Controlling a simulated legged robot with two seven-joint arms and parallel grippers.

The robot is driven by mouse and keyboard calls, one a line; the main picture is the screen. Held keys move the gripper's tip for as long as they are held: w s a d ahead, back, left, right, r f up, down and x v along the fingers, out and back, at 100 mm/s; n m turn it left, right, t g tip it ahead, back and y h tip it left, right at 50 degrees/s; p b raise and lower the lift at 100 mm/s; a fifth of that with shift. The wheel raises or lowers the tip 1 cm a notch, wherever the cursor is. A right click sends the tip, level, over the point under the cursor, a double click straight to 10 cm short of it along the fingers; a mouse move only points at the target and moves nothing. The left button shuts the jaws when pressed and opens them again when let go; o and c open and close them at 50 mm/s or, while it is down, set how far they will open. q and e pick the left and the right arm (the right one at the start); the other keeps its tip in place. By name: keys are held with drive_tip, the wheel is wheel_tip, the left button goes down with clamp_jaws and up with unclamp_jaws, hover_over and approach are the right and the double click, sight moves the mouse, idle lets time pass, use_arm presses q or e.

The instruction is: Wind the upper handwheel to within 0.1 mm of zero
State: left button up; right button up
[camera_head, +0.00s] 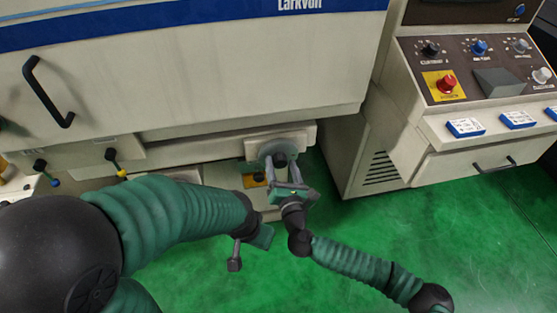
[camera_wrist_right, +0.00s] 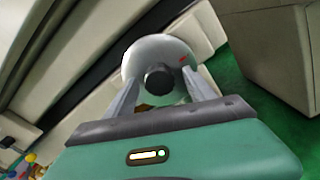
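A pale grey round handwheel (camera_head: 272,149) with a dark knob at its middle sits on the front of the machine's lower beam. It also shows in the right wrist view (camera_wrist_right: 150,50), with a small red mark on its right side. My right gripper (camera_head: 284,168) is at the handwheel. In the right wrist view its two fingers (camera_wrist_right: 161,78) stand apart, one on each side of the dark knob; I cannot tell whether they touch the wheel. My left gripper (camera_head: 245,252) hangs lower, away from the wheel, its fingers partly hidden. No scale reading is legible.
A yellow plate (camera_head: 254,181) shows below the wheel, partly hidden. A control console (camera_head: 470,90) with a red button (camera_head: 447,82) stands at the right. A black door handle (camera_head: 47,92) is at the upper left. Green floor (camera_head: 400,240) lies open at the lower right.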

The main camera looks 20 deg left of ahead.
drive_tip(key=shift+v, duration=2.5)
drive_tip(key=v, duration=1.2)
drive_tip(key=shift+s+a+f, duration=0.1)
drive_tip(key=shift+a, duration=0.05)
approach(281, 165)
drive_tip(key=x, duration=0.3)
drive_tip(key=shift+a, duration=0.15)
